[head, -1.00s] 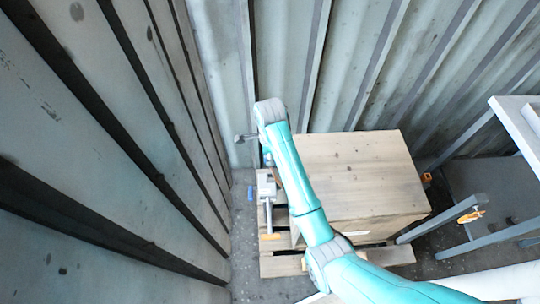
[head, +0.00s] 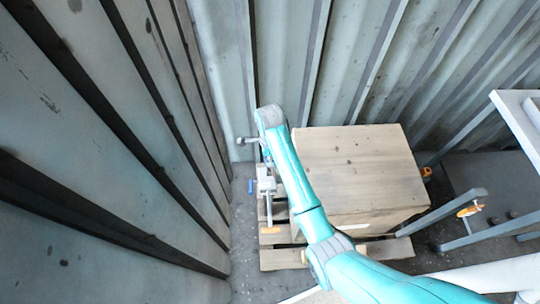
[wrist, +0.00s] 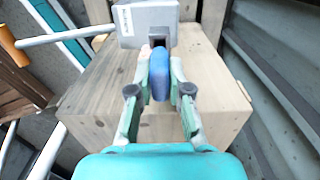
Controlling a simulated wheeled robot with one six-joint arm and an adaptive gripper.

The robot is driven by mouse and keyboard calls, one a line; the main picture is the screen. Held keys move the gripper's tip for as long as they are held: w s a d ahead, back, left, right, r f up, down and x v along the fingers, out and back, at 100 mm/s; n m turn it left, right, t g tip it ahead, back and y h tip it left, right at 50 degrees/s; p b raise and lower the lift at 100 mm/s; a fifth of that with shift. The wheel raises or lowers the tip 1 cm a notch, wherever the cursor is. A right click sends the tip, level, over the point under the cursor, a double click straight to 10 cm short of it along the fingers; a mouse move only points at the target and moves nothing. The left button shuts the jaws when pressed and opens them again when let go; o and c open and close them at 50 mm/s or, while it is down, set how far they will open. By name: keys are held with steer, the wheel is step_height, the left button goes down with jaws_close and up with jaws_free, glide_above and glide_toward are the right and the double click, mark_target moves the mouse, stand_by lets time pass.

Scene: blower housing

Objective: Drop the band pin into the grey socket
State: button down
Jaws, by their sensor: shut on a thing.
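In the wrist view my gripper (wrist: 160,82) has its two green fingers closed on a blue rounded piece (wrist: 160,74), which I take to be the band pin. A grey block (wrist: 149,22) with a white label lies just beyond the fingertips. A dark opening in its near side, just above the blue piece, looks like the grey socket. I cannot tell whether the pin's far end touches or enters it.
The wooden crate (head: 355,165) stands on a pallet (head: 285,259) beside the block. A rod with an orange end (head: 270,230) sticks out from the block. Another blue piece (head: 251,186) shows at the block's left. Corrugated walls are close on the left and behind.

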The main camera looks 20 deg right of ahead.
steer(key=shift+f, duration=1.75)
steer(key=shift+f, duration=0.15)
steer(key=c, duration=1)
jaws_free()
step_height(320, 180, up, 12)
